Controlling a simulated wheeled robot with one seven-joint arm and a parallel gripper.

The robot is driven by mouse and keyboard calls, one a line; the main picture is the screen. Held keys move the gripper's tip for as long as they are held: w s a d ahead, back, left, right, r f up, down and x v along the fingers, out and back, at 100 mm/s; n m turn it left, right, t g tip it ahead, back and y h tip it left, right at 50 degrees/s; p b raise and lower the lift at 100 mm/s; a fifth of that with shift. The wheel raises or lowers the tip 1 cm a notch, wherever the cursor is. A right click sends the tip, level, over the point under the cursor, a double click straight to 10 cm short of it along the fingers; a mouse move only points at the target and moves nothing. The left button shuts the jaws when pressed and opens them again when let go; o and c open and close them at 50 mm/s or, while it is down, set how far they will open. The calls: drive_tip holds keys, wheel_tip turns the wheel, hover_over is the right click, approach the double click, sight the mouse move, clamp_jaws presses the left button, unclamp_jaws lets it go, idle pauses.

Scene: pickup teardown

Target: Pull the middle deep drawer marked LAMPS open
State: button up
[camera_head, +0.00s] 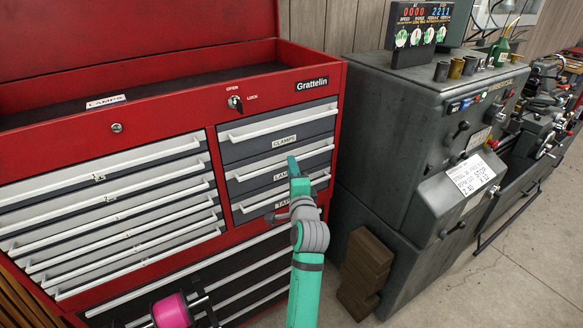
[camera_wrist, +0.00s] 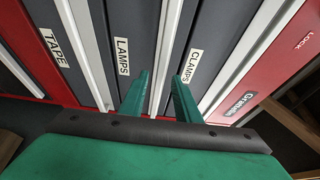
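The middle deep drawer marked LAMPS (camera_head: 250,184) is a dark grey front in the right column of the red tool chest, below the CLAMPS drawer and above the TAPE drawer. It looks shut. Its pale bar handle (camera_head: 262,166) runs along its top edge. In the wrist view the LAMPS drawer (camera_wrist: 127,25) lies left of that handle (camera_wrist: 168,35). My green gripper (camera_head: 292,163) reaches up in front of the handle. In the wrist view my gripper (camera_wrist: 160,78) is open, with one finger on each side of the handle. Contact cannot be told.
The CLAMPS drawer (camera_head: 240,150) is above and the TAPE drawer (camera_head: 247,212) below, both shut. A key lock (camera_head: 235,102) is on the red panel above. A grey machine (camera_head: 395,130) stands close on the right. A pink spool (camera_head: 172,311) is at the lower left. Floor is clear at lower right.

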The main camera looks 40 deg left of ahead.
drive_tip(key=shift+x, duration=0.85)
drive_tip(key=shift+c, duration=0.3)
clamp_jaws()
drive_tip(key=shift+d, duration=0.15)
